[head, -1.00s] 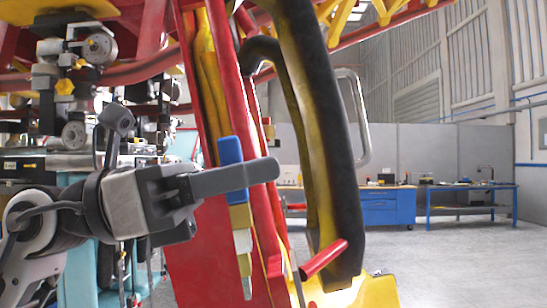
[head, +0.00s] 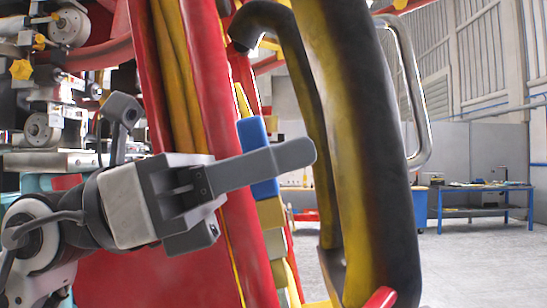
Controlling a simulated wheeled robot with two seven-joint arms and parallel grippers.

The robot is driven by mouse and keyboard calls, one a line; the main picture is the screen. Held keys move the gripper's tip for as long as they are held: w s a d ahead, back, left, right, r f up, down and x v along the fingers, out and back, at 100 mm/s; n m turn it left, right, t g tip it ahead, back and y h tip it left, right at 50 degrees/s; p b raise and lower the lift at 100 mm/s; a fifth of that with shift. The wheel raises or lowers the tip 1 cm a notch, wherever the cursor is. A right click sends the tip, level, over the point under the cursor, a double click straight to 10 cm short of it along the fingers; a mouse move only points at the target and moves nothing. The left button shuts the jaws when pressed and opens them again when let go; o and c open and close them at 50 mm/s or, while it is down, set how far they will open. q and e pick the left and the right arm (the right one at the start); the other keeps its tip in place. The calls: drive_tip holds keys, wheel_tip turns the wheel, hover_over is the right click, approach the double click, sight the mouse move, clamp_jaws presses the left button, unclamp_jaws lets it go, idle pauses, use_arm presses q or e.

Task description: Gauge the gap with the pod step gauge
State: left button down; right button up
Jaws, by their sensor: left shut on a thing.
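The pod step gauge (head: 270,212) is a stepped upright bar, blue at the top with yellow and pale steps below. My left gripper (head: 285,162) is shut on its blue top part, with the near finger crossing in front of it. The gauge's lower end is cut off by the picture's bottom edge. The gauge stands between a red padded post (head: 205,80) on the left and a worn black and yellow padded bar (head: 345,130) on the right. I cannot tell whether it touches either. My right gripper is not in view.
A metal loop handle (head: 418,95) is right of the padded bar. Machinery with yellow knobs (head: 21,69) stands behind my left arm. A blue workbench (head: 480,195) is far back at the right, with open grey floor before it.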

sight(274, 273)
use_arm(q)
drive_tip(key=shift+s+d+f, duration=0.1)
drive_tip(key=shift+f, duration=0.4)
drive_tip(key=f+b, duration=0.2)
drive_tip(key=shift+d+f, duration=0.3)
drive_tip(key=shift+f, duration=0.05)
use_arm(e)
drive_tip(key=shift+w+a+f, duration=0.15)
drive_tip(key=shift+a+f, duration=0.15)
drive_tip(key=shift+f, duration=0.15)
use_arm(q)
drive_tip(key=shift+w+a, duration=0.1)
drive_tip(key=shift+w, duration=0.1)
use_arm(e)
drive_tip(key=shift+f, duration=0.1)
use_arm(q)
drive_tip(key=shift+f+b, duration=0.3)
drive_tip(key=shift+b, duration=0.1)
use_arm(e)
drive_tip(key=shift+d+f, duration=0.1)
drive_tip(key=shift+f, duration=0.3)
use_arm(q)
drive_tip(key=shift+f, duration=0.1)
drive_tip(key=shift+s+d+f+b, duration=0.1)
drive_tip(key=shift+d+f+b, duration=0.1)
drive_tip(key=shift+f+b, duration=0.45)
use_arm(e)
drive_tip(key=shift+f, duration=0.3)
